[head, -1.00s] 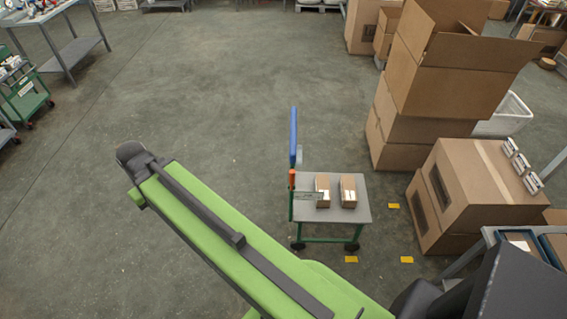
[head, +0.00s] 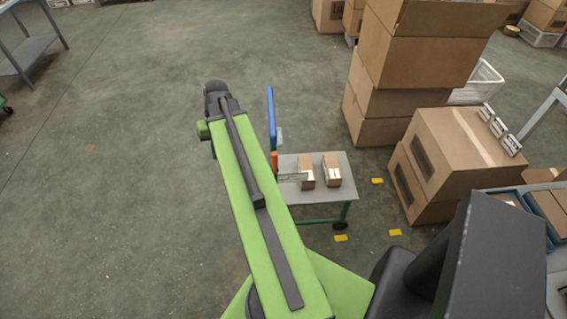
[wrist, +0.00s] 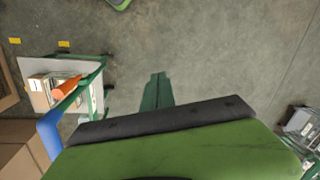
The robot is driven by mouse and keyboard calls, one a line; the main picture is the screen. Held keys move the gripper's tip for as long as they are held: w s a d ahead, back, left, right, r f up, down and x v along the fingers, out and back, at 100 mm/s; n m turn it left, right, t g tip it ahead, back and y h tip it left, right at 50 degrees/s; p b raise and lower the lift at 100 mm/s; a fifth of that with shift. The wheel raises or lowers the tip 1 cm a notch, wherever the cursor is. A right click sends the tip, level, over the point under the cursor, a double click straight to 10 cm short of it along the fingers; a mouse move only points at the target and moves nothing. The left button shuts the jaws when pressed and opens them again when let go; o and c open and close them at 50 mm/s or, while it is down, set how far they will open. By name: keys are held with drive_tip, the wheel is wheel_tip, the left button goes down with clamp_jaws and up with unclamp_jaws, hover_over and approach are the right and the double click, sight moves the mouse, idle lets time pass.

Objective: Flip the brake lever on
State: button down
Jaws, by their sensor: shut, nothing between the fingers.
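A small cart (head: 331,191) with a grey top stands just right of my arm in the head view. Its upright blue handle (head: 271,118) rises at the cart's left side. The orange lever (head: 275,161) sits at the foot of this handle, and which setting it is in I cannot tell. In the wrist view the orange lever (wrist: 67,88) and blue handle (wrist: 49,136) are at the left. My gripper (wrist: 157,80) shows there as shut dark green fingers, empty, over the floor right of the cart and apart from the lever. The head view hides the fingers.
Two small cartons (head: 331,171) lie on the cart top. Big cardboard boxes (head: 440,150) stand to the right of the cart. Yellow floor marks (head: 341,238) lie near it. The floor left of my arm is clear, with a grey table (head: 35,55) at the far left.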

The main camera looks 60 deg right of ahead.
drive_tip(key=s+d+f+m+t+b, duration=0.1)
drive_tip(key=s+d+f+m+b, duration=0.15)
drive_tip(key=s+d, duration=0.9)
drive_tip(key=m+t, duration=0.2)
drive_tip(key=m, duration=0.2)
approach(275, 163)
drive_tip(key=s+d+r, duration=0.3)
drive_tip(key=s+d, duration=0.1)
drive_tip(key=s, duration=0.2)
drive_tip(key=shift+s+r+b, duration=0.15)
drive_tip(key=shift+r+b, duration=0.05)
drive_tip(key=shift+b, duration=0.25)
drive_tip(key=w+a+f+b, duration=0.3)
drive_tip(key=w+f+b, duration=0.4)
drive_tip(key=f+b, duration=0.2)
drive_tip(key=shift+a+f, duration=0.15)
